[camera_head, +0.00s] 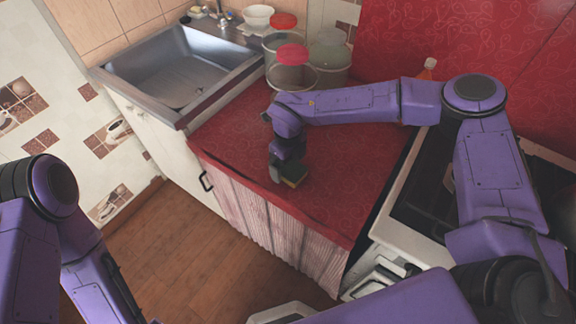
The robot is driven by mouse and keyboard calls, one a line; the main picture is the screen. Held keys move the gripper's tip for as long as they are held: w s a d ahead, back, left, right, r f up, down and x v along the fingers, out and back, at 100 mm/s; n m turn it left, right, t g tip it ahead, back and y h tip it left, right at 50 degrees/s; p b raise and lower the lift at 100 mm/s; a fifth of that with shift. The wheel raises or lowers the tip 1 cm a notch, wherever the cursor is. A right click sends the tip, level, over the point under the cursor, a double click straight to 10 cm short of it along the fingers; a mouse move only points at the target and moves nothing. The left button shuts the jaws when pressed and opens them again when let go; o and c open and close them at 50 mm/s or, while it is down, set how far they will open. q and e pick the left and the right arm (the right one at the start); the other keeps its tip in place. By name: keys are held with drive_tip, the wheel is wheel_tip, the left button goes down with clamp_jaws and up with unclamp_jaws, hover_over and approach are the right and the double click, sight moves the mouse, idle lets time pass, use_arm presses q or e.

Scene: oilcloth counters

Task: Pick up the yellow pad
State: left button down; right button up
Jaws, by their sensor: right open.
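A small pad (295,174) with a dark green top and a yellow side lies on the red counter (340,190), near its front edge. My right gripper (281,174) points down at the pad's left end, with its open fingers close to or beside it. The fingers hide part of the pad, and I cannot tell whether they touch it. My left arm enters at the lower left, and its gripper is out of view.
A metal sink (180,80) is at the upper left. A stove (425,195) is at the right, partly behind my right arm. The counter right of the pad is clear.

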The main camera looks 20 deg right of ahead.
drive_tip(key=shift+w+f, duration=0.15)
drive_tip(key=shift+f, duration=0.4)
drive_tip(key=shift+s+r, duration=0.1)
drive_tip(key=shift+s, duration=0.25)
drive_tip(key=shift+c, duration=1.2)
drive_tip(key=c, duration=0.9)
drive_tip(key=shift+o, duration=0.2)
